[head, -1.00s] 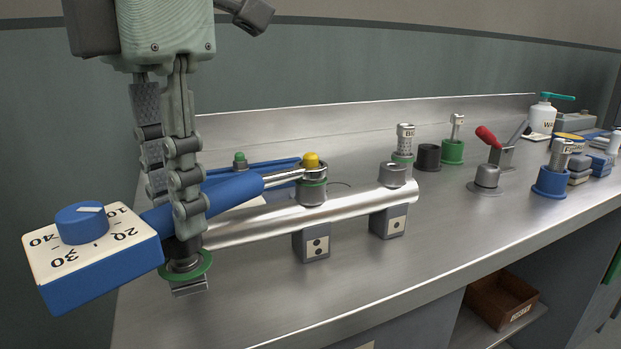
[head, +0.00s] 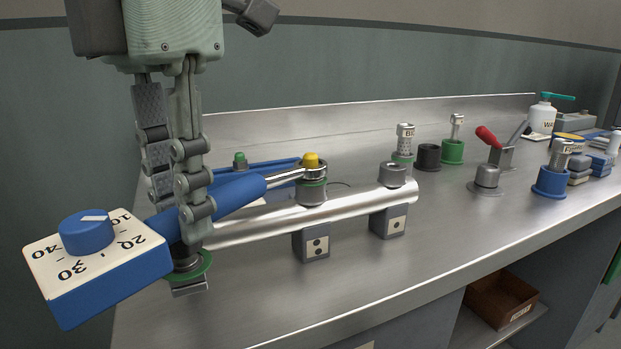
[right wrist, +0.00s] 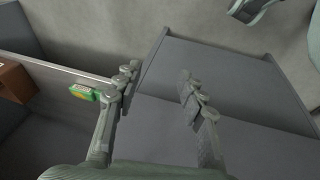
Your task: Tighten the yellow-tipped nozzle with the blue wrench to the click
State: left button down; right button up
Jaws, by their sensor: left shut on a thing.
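The yellow-tipped nozzle (head: 311,160) stands upright on the silver pipe (head: 265,222). The ring end of the blue wrench (head: 238,194) sits around it. The wrench's blue handle runs left to a blue and white box with a scale and a blue dial (head: 87,232). My left gripper (head: 188,235) points down and is shut on the blue handle near the box. Its fingers hide part of the handle. My right gripper shows only in the right wrist view (right wrist: 160,90), with its fingers wide apart and nothing between them.
A green-tipped nozzle (head: 240,158) and another blue bar are behind the pipe. Blocks (head: 312,245) carry the pipe. To the right stand a green-based cylinder (head: 453,150), a red-handled clamp (head: 487,138) and a blue-based cylinder (head: 551,182). The counter's front middle is clear.

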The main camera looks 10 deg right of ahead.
pick_arm(q)
jog(key=shift+s+d+r+p, duration=0.15)
jog(key=shift+d+r+p, duration=0.1)
jog(key=shift+p, duration=0.15)
dwell(0.3)
jog(key=shift+r+p, duration=0.85)
jog(key=shift+r, duration=0.3)
dwell(1.7)
jog(key=shift+r+p, duration=1.15)
jog(key=shift+r, duration=0.35)
notch_tip(320, 180, up, 4)
jog(key=p, duration=0.3)
jog(key=shift+a, duration=0.15)
jog(key=shift+s+a+r, duration=0.7)
jog(key=shift+s+a, duration=0.15)
jog(key=shift+a, duration=0.05)
jog(key=shift+s+a+r, duration=0.65)
jog(key=shift+s+a, duration=0.15)
jog(key=shift+a, duration=0.1)
